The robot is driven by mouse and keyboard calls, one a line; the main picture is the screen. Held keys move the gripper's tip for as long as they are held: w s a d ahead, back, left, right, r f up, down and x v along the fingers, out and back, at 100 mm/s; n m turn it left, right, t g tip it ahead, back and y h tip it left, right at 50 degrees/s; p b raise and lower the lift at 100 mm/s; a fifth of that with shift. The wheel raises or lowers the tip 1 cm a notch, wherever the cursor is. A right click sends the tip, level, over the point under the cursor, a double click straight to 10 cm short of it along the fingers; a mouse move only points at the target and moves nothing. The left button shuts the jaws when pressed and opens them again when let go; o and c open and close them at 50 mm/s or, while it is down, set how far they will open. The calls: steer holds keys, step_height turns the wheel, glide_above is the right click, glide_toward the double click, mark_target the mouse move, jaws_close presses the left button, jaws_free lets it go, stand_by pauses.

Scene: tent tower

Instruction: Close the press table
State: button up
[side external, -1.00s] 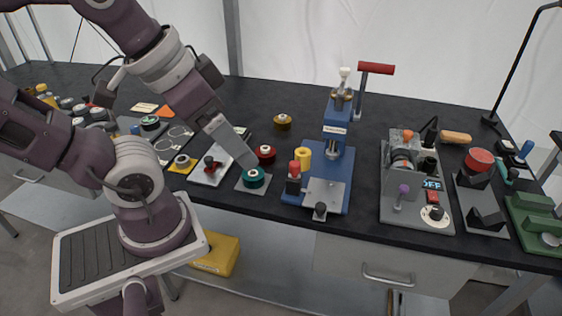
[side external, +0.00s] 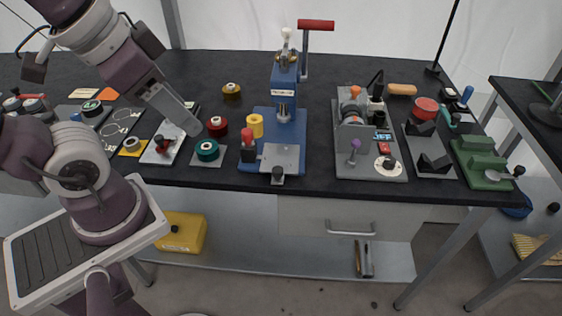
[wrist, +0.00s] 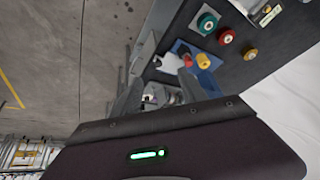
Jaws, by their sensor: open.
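The blue press (side external: 284,95) stands on the bench with a red-handled lever at its top. Its flat grey table (side external: 279,157) sits at the front of the blue base, forward of the ram, with a black knob (side external: 278,173) at its front edge. The press also shows in the wrist view (wrist: 182,48), partly hidden by my gripper. My gripper (side external: 192,127) is open and empty, left of the press, above the bench near the white tray and the red spool. It touches nothing that I can make out.
A red-topped post (side external: 248,146) and a yellow spool (side external: 256,126) stand at the press's left side. A teal spool (side external: 207,149) and a red spool (side external: 217,126) lie between my gripper and the press. A grey machine (side external: 368,140) stands to its right. The bench's front edge is close.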

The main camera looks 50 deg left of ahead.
mark_target(284, 152)
steer(key=w+m, duration=0.1)
steer(key=m, duration=0.1)
steer(key=w+d+m+g, duration=0.1)
steer(key=w+m, duration=0.1)
steer(key=w+d+f+m+g+y, duration=0.1)
steer(key=w+m, duration=0.1)
steer(key=shift+m, duration=0.3)
steer(key=c, duration=0.7)
steer(key=w+d+f+m, duration=0.1)
steer(key=m, duration=0.1)
steer(key=w+d+f+m+y, duration=0.1)
steer(key=w+m, duration=0.1)
steer(key=shift+w+d+g, duration=0.1)
steer(key=shift+d+g, duration=0.1)
steer(key=shift+g, duration=0.2)
jaws_close()
steer(key=w+d+f+m+y, duration=0.2)
steer(key=w+d+f+m, duration=0.3)
steer(key=d+f+m, duration=0.4)
steer(key=shift+m+g, duration=0.5)
steer(key=shift+m, duration=0.1)
steer(key=shift+w+a+f, duration=0.4)
steer(key=shift+a+f, duration=1)
steer(key=shift+f, duration=0.1)
steer(key=shift+w+a+f, duration=0.4)
steer(key=shift+a+f, duration=0.95)
steer(key=shift+f, duration=0.15)
steer(key=shift+w+a+f, duration=0.4)
steer(key=shift+a+f, duration=1)
steer(key=shift+f, duration=0.1)
